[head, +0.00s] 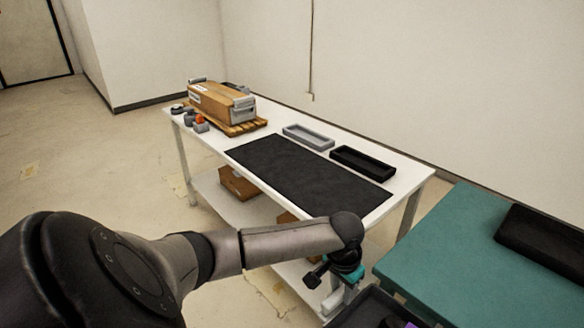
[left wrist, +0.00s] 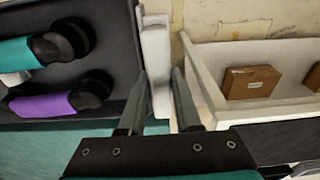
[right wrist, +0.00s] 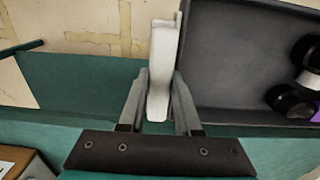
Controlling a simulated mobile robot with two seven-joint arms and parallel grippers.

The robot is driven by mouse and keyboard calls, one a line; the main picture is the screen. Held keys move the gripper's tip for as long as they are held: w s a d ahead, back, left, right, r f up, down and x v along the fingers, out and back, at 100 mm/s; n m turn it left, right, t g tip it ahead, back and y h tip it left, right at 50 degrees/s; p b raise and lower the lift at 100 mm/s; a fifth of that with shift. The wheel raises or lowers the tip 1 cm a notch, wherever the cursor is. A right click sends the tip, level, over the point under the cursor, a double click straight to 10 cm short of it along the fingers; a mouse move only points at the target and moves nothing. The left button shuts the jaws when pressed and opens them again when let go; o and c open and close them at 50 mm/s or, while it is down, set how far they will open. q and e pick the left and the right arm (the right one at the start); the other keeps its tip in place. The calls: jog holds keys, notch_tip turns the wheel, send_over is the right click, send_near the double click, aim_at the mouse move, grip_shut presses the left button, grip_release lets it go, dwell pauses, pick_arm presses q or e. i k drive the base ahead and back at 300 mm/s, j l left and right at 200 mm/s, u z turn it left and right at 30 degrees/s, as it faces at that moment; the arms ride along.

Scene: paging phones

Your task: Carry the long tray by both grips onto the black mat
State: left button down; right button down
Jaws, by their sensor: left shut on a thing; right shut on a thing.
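The long tray is dark grey; its wall (head: 362,306) shows at the bottom of the head view, cut off by the frame. Teal and purple handsets lie in it (left wrist: 128,90). My left gripper (left wrist: 157,100) is shut on the white grip (left wrist: 157,55) at one end; the arm reaches it in the head view (head: 347,278). My right gripper (right wrist: 160,98) is shut on the other white grip (right wrist: 161,60) and is outside the head view. The black mat (head: 300,172) lies flat and bare on the white table. I cannot tell the tray's height above the teal table.
On the white table (head: 408,183), a grey tray (head: 308,137) and a black tray (head: 362,163) stand behind the mat. A cardboard box (head: 215,104) is on a wooden pallet at the far left. The teal table (head: 460,250) carries a black object (head: 540,242).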

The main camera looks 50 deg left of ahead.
aim_at(293, 173)
jog(key=j, duration=3.05)
jog(key=k, duration=0.05)
